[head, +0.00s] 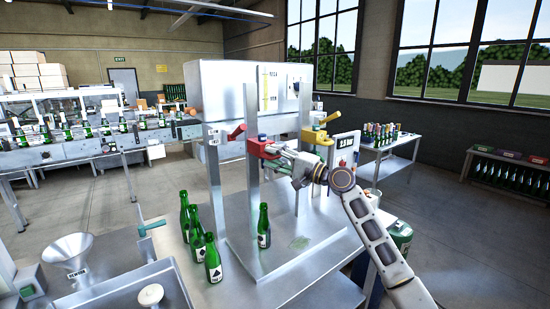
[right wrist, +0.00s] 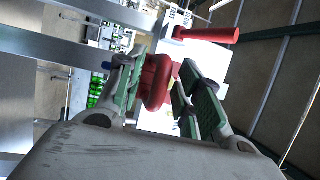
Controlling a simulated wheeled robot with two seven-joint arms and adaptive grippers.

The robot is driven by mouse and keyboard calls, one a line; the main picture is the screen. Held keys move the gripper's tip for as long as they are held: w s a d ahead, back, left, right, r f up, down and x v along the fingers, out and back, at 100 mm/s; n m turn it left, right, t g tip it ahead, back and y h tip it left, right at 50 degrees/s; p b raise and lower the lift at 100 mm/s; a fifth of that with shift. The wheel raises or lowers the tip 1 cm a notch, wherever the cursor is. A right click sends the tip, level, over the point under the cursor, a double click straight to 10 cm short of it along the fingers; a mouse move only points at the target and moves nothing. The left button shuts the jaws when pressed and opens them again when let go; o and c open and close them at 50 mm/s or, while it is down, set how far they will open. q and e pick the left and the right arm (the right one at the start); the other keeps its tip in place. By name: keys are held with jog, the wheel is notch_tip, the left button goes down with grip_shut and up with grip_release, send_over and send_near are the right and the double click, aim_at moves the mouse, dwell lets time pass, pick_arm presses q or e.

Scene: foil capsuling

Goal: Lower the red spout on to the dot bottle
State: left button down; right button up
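The red spout (head: 262,148) is on the front of the steel filling machine, with a red handle (head: 236,132) beside it. A green bottle (head: 264,226) stands upright on the plate below it, apart from it; its label mark is too small to read. My right gripper (head: 276,152) reaches in from the right at spout height. In the right wrist view, its green-padded fingers (right wrist: 162,88) lie on both sides of the red spout (right wrist: 155,78), which fills the gap between the tips. The red handle (right wrist: 210,35) sticks out beyond. My left gripper is not in view.
Several green bottles (head: 197,242) stand on the bench left of the plate. A yellow spout (head: 318,137) and its handle are right of the red one, close to my right gripper. A funnel (head: 72,252) is at the lower left. The bench right of the bottle is clear.

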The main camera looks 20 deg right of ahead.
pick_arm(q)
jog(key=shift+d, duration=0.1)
pick_arm(e)
grip_shut()
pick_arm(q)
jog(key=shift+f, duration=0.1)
pick_arm(e)
jog(key=shift+f, duration=0.15)
